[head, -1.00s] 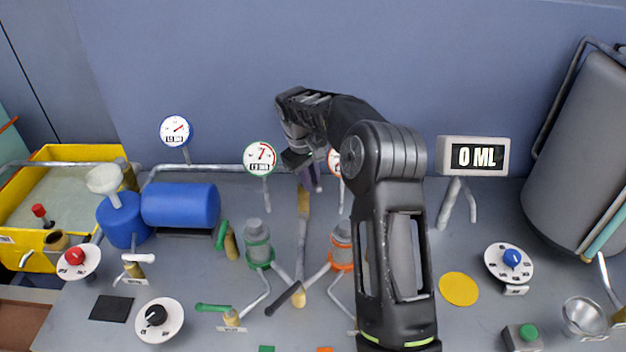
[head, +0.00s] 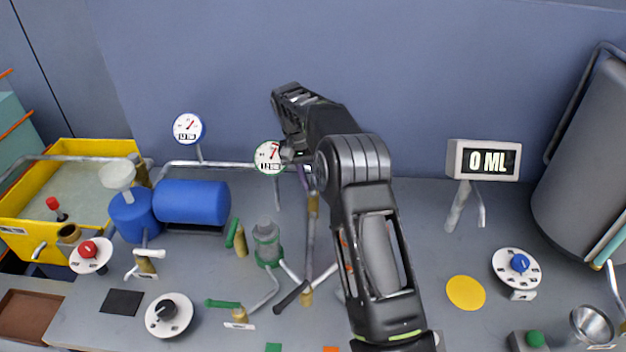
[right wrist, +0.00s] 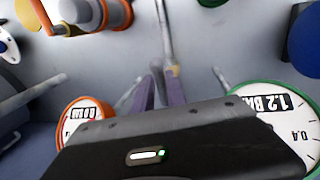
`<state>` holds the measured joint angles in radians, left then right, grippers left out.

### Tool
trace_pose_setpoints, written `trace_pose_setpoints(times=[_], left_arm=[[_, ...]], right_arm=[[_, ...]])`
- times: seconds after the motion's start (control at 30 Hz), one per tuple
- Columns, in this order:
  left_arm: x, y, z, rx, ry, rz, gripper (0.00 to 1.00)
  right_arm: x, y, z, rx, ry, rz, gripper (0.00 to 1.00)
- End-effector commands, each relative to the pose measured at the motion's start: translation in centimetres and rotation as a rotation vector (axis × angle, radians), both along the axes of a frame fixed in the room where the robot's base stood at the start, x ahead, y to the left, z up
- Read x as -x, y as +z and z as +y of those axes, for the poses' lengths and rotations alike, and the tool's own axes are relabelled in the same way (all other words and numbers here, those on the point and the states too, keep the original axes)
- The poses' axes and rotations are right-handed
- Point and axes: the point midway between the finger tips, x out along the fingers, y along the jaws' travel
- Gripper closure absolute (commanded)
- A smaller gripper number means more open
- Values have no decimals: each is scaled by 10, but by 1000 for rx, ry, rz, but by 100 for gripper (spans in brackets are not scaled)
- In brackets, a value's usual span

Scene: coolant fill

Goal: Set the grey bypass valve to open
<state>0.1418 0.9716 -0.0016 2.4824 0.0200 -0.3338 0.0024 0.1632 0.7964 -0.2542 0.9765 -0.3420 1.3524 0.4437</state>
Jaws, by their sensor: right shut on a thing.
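A brass valve body (head: 313,206) stands on the upright grey pipe in the middle of the bench, below the gauges. It also shows in the right wrist view (right wrist: 173,71). My right gripper (head: 305,180) is at its upper left, with its purple fingers pointing down. In the right wrist view the fingers (right wrist: 161,93) are shut on a grey valve handle (right wrist: 157,68), mostly hidden between them. A second valve with a dark grey lever (head: 291,296) sits at the front end of that pipe, its lever slanting down to the left. My left gripper is not in view.
The green-rimmed gauge (head: 270,157) is close to my right gripper. An orange-rimmed gauge (right wrist: 85,118) is on its other side. Green-handled valves (head: 236,235) and a green-ringed pump (head: 267,243) stand to the left. My forearm covers the orange-ringed fitting.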

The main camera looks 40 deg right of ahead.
Motion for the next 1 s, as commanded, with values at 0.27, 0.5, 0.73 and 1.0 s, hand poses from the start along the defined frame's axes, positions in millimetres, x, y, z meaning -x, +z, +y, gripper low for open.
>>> trace_pose_setpoints(times=[0.27,0.5,0.73,1.0], left_arm=[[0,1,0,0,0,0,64],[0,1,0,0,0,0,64],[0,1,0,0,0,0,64],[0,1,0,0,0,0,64]], right_arm=[[-1,1,1,0,-27,-3,100],[-1,1,1,0,-26,-3,100],[-1,1,1,0,-25,-1,64],[-1,0,1,0,-23,-1,61]])
